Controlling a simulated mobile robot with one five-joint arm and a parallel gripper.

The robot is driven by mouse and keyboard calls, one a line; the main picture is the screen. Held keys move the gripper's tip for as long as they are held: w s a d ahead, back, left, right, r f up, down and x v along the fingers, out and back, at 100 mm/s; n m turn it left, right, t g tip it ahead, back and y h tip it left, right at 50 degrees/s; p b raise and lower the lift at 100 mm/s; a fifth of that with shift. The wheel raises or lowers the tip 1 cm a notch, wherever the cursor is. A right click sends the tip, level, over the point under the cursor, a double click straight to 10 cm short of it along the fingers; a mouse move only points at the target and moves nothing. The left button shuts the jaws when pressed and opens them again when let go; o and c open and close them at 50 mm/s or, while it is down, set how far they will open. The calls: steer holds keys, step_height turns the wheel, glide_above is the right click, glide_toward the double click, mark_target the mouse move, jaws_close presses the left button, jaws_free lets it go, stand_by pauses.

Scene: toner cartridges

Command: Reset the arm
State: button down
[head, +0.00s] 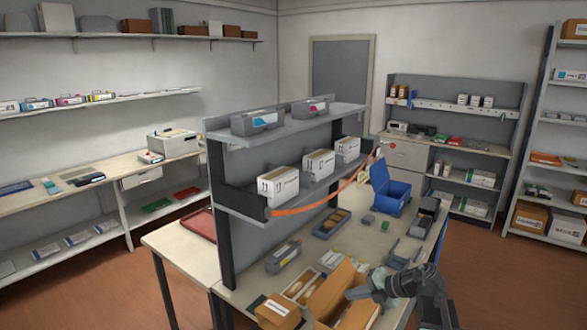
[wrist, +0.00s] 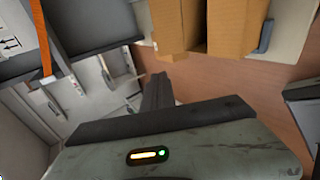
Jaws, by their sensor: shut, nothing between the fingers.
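My gripper (head: 357,293) is at the lower right of the head view, at the end of my folded grey arm. It points left, over or beside the open cardboard box (head: 335,290) on the workbench. In the wrist view the dark fingers of my gripper (wrist: 157,90) are together with nothing between them. The cardboard box also shows in the wrist view (wrist: 232,25), beyond the fingertips. Whether the fingers touch the box, I cannot tell.
The workbench (head: 238,298) carries a grey toner cartridge (head: 283,257), an open blue bin (head: 389,190) and a small carton (head: 277,311). A two-level rack (head: 236,200) holds white boxes and cartridges, with an orange strap (head: 320,200) along it. Floor is clear at right.

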steer(key=w+a+r+m+t+y+b, duration=0.25)
steer(key=w+a+r+t, duration=0.2)
steer(key=a+r, duration=0.4)
steer(key=w+d+r+m+t+h, duration=0.2)
steer(key=w+r+m+t+h, duration=0.35)
steer(key=m+t, duration=0.3)
steer(key=w+d+f+m+g+h+b, duration=0.1)
steer(key=d+f+m+h, duration=0.4)
steer(key=d+m+h, duration=0.4)
steer(key=s+d+f+m+g+h, duration=0.1)
steer(key=s+f+m+g, duration=0.25)
steer(key=f, duration=0.25)
steer(key=s+d+f+m+g, duration=0.2)
steer(key=s+f+m+g, duration=0.15)
steer(key=f, duration=0.25)
steer(key=s+a+f+m+g+y, duration=0.1)
steer(key=s+a+f+g, duration=0.1)
steer(key=s, duration=0.4)
steer(key=s+a+f+g+y, duration=0.1)
steer(key=s+a+f+g, duration=0.1)
steer(key=s+f+g, duration=0.3)
steer(key=s+a+f+m+g+y, duration=0.1)
steer(key=s+a+f+g, duration=0.1)
steer(key=s, duration=0.5)
steer(key=shift+s+a+f+m+g+y, duration=0.3)
steer(key=shift+a+f+g+y, duration=0.1)
steer(key=shift+f+g, duration=0.45)
